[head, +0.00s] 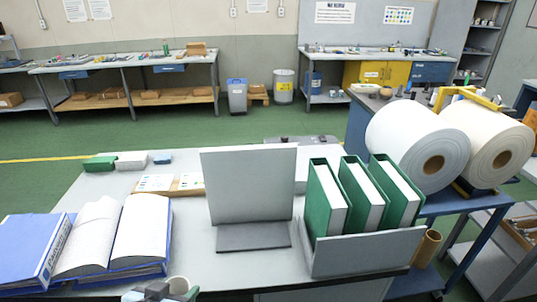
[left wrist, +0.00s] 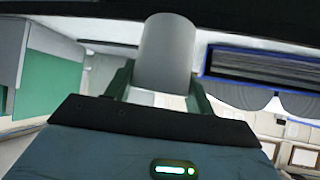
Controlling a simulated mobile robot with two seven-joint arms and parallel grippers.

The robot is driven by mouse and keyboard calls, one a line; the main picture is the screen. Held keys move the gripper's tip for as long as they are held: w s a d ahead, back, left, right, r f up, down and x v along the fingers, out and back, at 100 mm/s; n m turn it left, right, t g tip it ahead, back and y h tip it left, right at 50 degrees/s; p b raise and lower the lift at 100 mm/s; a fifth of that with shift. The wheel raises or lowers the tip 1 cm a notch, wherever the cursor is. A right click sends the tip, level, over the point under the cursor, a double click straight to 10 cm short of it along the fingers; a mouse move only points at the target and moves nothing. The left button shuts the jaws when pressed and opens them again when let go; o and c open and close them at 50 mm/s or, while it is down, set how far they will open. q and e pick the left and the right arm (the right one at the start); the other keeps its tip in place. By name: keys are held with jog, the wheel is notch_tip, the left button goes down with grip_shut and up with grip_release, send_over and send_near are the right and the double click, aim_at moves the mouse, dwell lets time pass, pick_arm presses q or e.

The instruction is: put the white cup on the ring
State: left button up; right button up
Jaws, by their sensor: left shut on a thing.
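The white cup (head: 179,283) shows at the bottom edge of the head view, in front of the open binder. My left gripper (head: 174,293) is shut on it, and only the top of both shows there. In the left wrist view the cup (left wrist: 166,50) looks like a plain grey-white cylinder between the two green-grey fingers (left wrist: 163,85). What lies under the cup is out of the picture. I cannot make out the ring in either view. My right gripper is not in view.
On the grey table (head: 190,240) lie a blue binder (head: 30,248) and an open binder (head: 115,235). A grey upright plate (head: 249,185) stands mid-table, beside green binders (head: 326,200) in a grey holder (head: 365,252). Large white rolls (head: 418,145) stand at right. Bare table shows around the upright plate.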

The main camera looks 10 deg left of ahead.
pick_arm(q)
jog(key=d+f, duration=0.1)
jog(key=s+d+f, duration=0.1)
jog(key=shift+s+d+f, duration=0.1)
jog(key=shift+f, duration=0.2)
jog(key=shift+s+d+f, duration=0.1)
jog(key=shift+d, duration=0.15)
jog(key=shift+a, duration=0.15)
jog(key=shift+s+f, duration=0.1)
jog(key=shift+f, duration=0.4)
jog(key=shift+a, duration=0.15)
